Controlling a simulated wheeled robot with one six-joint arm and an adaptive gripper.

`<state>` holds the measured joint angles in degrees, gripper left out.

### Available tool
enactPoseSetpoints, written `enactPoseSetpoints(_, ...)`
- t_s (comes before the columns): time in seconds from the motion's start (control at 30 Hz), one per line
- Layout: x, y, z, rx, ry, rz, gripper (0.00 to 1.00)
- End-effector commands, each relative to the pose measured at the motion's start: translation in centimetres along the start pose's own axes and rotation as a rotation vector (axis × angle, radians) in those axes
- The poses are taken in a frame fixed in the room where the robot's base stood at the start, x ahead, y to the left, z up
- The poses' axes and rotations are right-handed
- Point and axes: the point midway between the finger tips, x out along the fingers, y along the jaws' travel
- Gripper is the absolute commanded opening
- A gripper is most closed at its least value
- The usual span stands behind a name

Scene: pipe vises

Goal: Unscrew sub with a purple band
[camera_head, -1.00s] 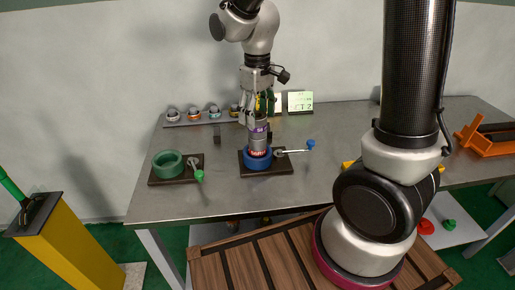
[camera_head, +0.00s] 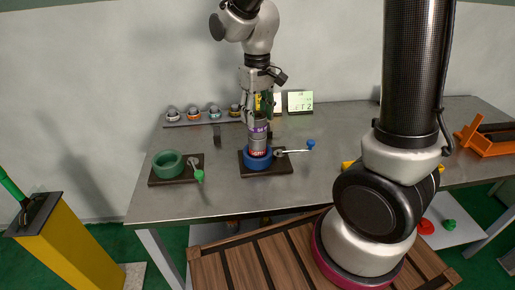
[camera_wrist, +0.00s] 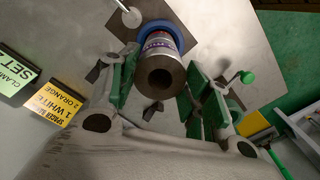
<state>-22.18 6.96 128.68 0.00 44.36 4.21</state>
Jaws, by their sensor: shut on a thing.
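The sub with a purple band (camera_head: 258,129) is a grey upright cylinder in the blue vise (camera_head: 257,162). A red-marked grey section (camera_head: 257,151) is below its band. In the wrist view, the sub's open round end (camera_wrist: 160,78) faces me, with the purple band (camera_wrist: 159,42) behind it and the blue vise ring (camera_wrist: 159,26) beyond. My gripper (camera_head: 258,110) is at the sub's upper end, shut on it. Its green-padded fingers (camera_wrist: 158,82) stand on both sides of the sub. The exact contact is hard to see.
A green vise (camera_head: 168,163), empty, stands at left with a green-knobbed handle. The blue vise's handle (camera_head: 295,150) points right. A rack of several small fittings (camera_head: 194,115) and lit signs (camera_head: 300,101) are at the back. An orange stand (camera_head: 485,138) is at far right.

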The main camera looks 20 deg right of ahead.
Motion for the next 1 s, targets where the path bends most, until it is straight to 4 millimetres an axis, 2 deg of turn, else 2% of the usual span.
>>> enactPoseSetpoints(0.63, -0.09, 0.02, -0.04, -1.098, 0.001, 0.001, 0.19)
enactPoseSetpoints(0.8, -0.10, 0.02, -0.06, -1.223, 0.001, 0.001, 0.19)
enactPoseSetpoints(1.0, -0.11, 0.03, -0.08, -1.226, 0.002, 0.002, 0.19)
